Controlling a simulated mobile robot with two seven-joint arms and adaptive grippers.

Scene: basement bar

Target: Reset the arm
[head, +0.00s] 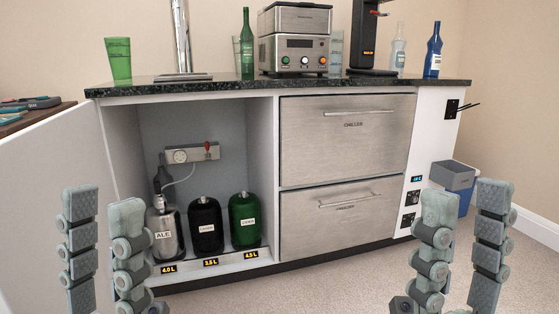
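My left gripper (104,212) is at the lower left, its two grey fingers upright and spread apart with nothing between them. It stands in front of the open white cabinet door (55,178) and the left part of the cabinet. My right gripper (467,204) is at the lower right, its two fingers also upright and apart, with only carpet and part of a bin seen between and around them. Neither gripper touches anything that I can see.
The bar counter (230,88) carries bottles, glasses and a silver machine (295,40). Inside the open cabinet stand kegs labelled ale (165,250), lager (206,240) and cider (244,232). Two steel drawers (345,140) are shut. A bin (455,182) stands right. Carpet (340,280) in front is clear.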

